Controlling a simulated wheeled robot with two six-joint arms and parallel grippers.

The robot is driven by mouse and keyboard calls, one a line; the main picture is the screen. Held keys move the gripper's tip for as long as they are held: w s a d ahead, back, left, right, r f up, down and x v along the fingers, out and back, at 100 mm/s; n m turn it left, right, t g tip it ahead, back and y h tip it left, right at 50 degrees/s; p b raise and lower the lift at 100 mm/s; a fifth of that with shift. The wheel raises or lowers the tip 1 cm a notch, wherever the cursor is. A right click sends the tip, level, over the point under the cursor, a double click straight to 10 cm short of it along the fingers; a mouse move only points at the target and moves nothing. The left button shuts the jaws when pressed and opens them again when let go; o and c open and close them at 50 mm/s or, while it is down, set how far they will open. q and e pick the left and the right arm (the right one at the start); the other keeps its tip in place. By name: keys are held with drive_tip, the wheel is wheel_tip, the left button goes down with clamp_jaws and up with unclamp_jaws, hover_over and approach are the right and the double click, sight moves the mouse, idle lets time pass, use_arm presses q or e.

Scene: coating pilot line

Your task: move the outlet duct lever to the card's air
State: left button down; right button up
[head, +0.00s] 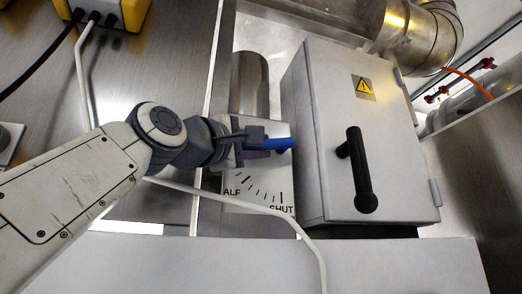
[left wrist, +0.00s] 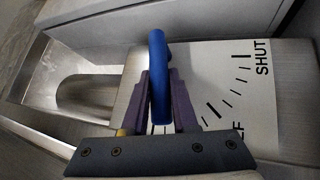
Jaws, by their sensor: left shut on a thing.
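The blue outlet duct lever (head: 283,144) sticks out to the right of my left gripper (head: 262,147) in the head view. My left gripper is shut on it; in the left wrist view the blue lever (left wrist: 158,62) stands between the two purple fingers. A white scale plate (head: 258,193) lies under the lever, with black tick marks, "SHUT" and a partly cut-off "ALF". The plate also shows in the left wrist view (left wrist: 243,95). Where the lever points on the scale is hidden by the gripper. No card is readable. My right gripper is not in view.
A grey cabinet (head: 368,95) with a black handle (head: 361,170) stands close to the right of the lever. A metal duct (head: 249,84) lies behind the plate. A white cable (head: 262,208) crosses the plate's lower part. A yellow-edged box (head: 113,12) sits at upper left.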

use_arm(q)
drive_tip(key=shift+f, duration=0.1)
drive_tip(key=c, duration=0.7)
unclamp_jaws()
drive_tip(key=b+v, duration=0.6)
drive_tip(key=v, duration=0.4)
drive_tip(key=shift+s+a, duration=0.15)
drive_tip(key=shift+a, duration=0.05)
drive_tip(key=shift+d, duration=0.1)
